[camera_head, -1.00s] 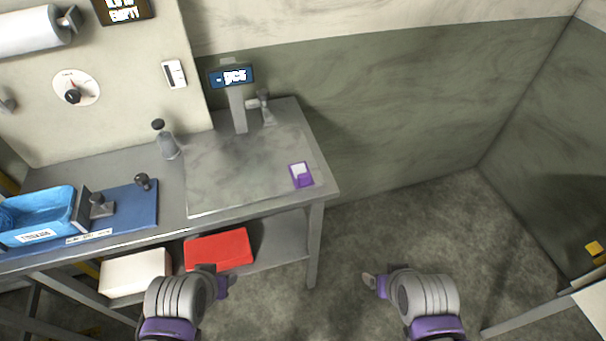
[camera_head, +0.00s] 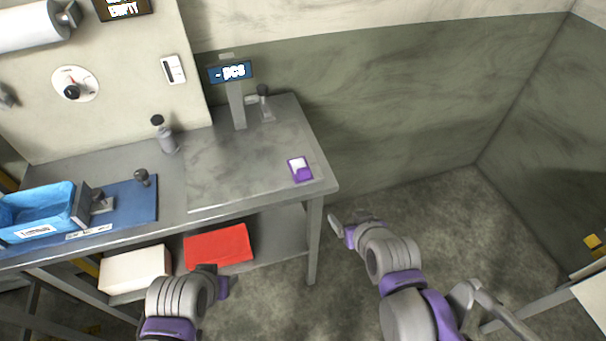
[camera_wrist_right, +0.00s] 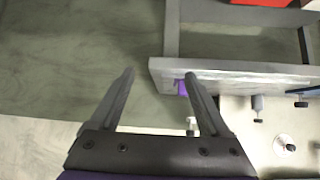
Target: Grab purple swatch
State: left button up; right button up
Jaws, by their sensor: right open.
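The purple swatch (camera_head: 300,168), with a white face, lies on the metal tabletop near its right front corner. In the right wrist view a bit of purple (camera_wrist_right: 182,88) shows at the table edge, mostly behind a finger. My right gripper (camera_head: 337,225) is in front of and to the right of the table corner, apart from the swatch. In the right wrist view its two fingers (camera_wrist_right: 158,78) are spread with nothing between them. My left gripper (camera_head: 208,270) is low in front of the table; its fingers are mostly hidden by its own arm.
The workbench (camera_head: 240,170) holds a blue tray (camera_head: 40,210), a grey bottle (camera_head: 167,140) and a display post (camera_head: 236,105). A red box (camera_head: 218,246) and a white box (camera_head: 135,270) sit on the lower shelf. Open floor lies right of the bench.

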aim_at(305, 174)
jog(key=w+a+t, duration=0.1)
jog(key=w+a, duration=0.2)
jog(key=w, duration=0.1)
jog(key=w+a+t+y, duration=0.1)
jog(key=w+a, duration=0.2)
jog(key=w, duration=0.1)
jog(key=w+a+n+t+y, duration=0.1)
jog(key=w+a, duration=0.2)
jog(key=shift+w+f+b, duration=0.1)
jog(key=shift+w+b, duration=0.3)
jog(key=shift+f+x, duration=0.25)
jog(key=shift+x, duration=2.35)
jog(key=shift+s+a, duration=0.1)
grip_shut()
